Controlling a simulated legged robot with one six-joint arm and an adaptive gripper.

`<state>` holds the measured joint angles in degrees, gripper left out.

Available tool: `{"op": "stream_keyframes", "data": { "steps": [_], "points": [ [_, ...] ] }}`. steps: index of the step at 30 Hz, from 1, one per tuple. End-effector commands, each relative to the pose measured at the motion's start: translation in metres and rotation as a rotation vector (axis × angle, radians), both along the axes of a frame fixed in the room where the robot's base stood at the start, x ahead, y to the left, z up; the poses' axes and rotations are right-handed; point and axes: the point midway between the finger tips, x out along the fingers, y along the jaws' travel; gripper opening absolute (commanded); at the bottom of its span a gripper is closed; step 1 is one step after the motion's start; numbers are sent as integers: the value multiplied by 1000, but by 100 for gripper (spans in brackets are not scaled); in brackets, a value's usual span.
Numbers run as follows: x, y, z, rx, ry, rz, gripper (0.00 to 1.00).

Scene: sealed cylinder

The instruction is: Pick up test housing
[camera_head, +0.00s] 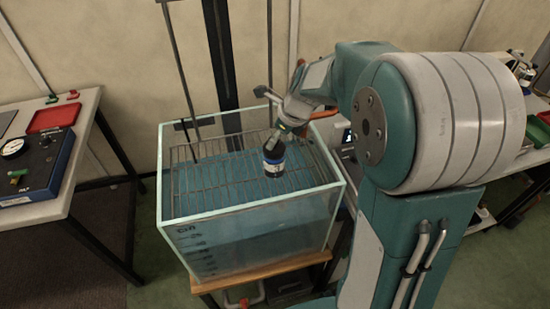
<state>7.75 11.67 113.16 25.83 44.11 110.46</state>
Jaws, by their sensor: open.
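My gripper (279,132) is at the top of the cylinder, reaching in from the upper right. It is open. The fingers are small and partly merge with the cylinder's top, so I cannot tell whether they touch it.
Upright rods and a dark post (220,50) stand behind the tank. A left table (75,140) holds a red tray (54,117) and a blue gauge box (35,168). Another bench with equipment is at right, behind my arm. The rack's left part is clear.

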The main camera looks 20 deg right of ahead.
Motion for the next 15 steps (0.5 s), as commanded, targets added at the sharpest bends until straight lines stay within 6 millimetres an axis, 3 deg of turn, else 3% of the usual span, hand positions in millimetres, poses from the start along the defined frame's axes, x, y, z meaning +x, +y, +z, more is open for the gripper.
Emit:
{"op": "stream_keyframes", "data": {
  "steps": [4, 12, 15],
  "points": [
    [5, 5, -16, 1, 0, 1, 81],
    [6, 4, -18, 1, -3, 1, 81],
    [6, 5, -18, 0, -3, 0, 37]
  ]
}}
